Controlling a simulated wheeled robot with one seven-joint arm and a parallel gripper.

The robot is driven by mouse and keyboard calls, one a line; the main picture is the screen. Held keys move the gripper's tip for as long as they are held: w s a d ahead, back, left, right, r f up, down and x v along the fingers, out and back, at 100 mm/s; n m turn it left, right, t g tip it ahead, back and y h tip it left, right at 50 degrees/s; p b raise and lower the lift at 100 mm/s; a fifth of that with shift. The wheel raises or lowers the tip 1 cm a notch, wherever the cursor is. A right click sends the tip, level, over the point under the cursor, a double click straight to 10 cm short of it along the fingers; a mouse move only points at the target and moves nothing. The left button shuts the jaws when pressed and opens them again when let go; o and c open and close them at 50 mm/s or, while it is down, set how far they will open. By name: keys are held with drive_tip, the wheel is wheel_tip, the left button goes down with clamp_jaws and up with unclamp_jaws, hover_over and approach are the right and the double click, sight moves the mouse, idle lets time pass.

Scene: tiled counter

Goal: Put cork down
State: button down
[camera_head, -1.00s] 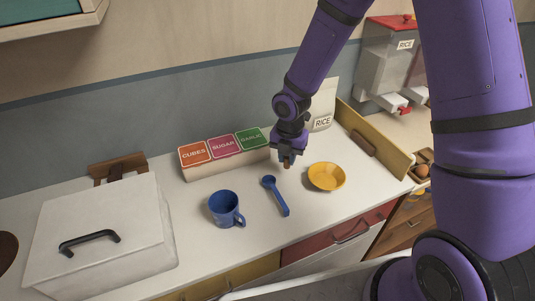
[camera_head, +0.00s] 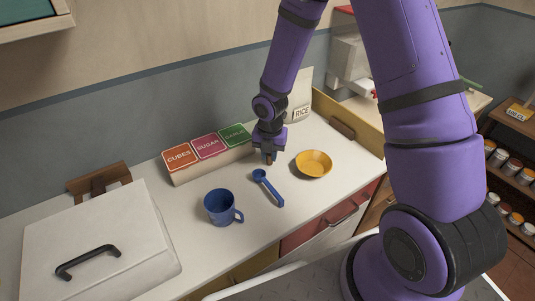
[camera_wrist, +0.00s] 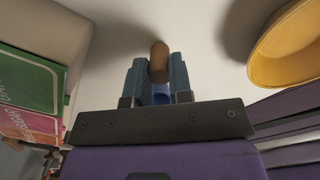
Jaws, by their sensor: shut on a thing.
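The cork (camera_wrist: 158,62) is a small brown cylinder held between the two fingers of my gripper (camera_wrist: 158,82) in the wrist view. In the head view my gripper (camera_head: 268,157) points down over the counter, with the brown tip of the cork just below its fingers. It is between the box of labelled packets and the yellow bowl, just behind the blue spoon. I cannot tell whether the cork touches the white counter (camera_head: 150,222).
A yellow bowl (camera_head: 314,164) is right of my gripper. A blue spoon (camera_head: 268,188) and blue mug (camera_head: 220,207) are in front. The labelled box (camera_head: 207,156) is to the left, and a rice bag (camera_head: 300,100) stands behind. A white lidded box (camera_head: 95,240) fills the left.

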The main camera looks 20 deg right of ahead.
drive_tip(key=shift+f, duration=0.15)
drive_tip(key=c, duration=1)
unclamp_jaws()
drive_tip(key=shift+c, duration=0.2)
